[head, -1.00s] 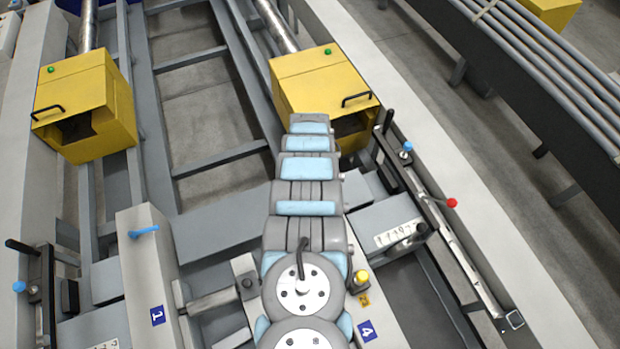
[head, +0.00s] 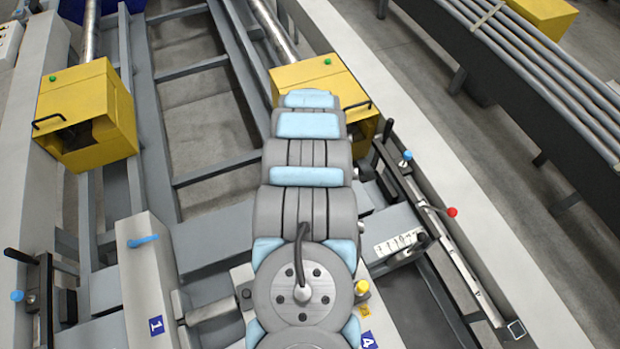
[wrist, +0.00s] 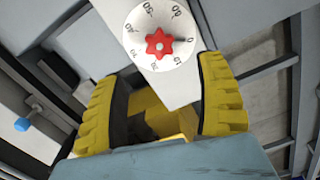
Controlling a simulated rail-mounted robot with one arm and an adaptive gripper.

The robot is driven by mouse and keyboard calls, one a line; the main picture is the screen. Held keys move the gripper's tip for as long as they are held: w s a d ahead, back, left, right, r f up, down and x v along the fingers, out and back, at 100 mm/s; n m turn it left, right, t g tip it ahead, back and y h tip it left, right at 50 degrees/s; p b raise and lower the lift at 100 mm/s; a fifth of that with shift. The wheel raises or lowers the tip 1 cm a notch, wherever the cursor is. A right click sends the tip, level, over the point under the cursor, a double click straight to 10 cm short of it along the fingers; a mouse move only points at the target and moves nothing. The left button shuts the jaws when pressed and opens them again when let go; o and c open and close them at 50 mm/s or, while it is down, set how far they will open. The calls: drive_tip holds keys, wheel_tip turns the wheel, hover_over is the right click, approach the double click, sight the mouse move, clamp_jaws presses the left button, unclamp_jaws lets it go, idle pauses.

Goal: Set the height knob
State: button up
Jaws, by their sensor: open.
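A red lobed knob (wrist: 159,44) sits in the middle of a round white dial (wrist: 142,30) with printed numbers, on a pale panel (wrist: 178,84), in the wrist view. My gripper (wrist: 158,72) is open, with one yellow ribbed finger pad at each side of the panel's lower part. The knob lies beyond the fingertips in the picture, roughly centred between them, and nothing is held. In the head view my arm hides the gripper, and the knob is not visible.
Two yellow housings (head: 88,112) (head: 310,78) stand on the grey frame. Levers with a blue knob (head: 407,155) and a red knob (head: 452,212) stand right of my arm. A yellow button (head: 362,286) is close beside my arm. A rack of pipes (head: 540,65) is at upper right.

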drive_tip(key=shift+r, duration=1.65)
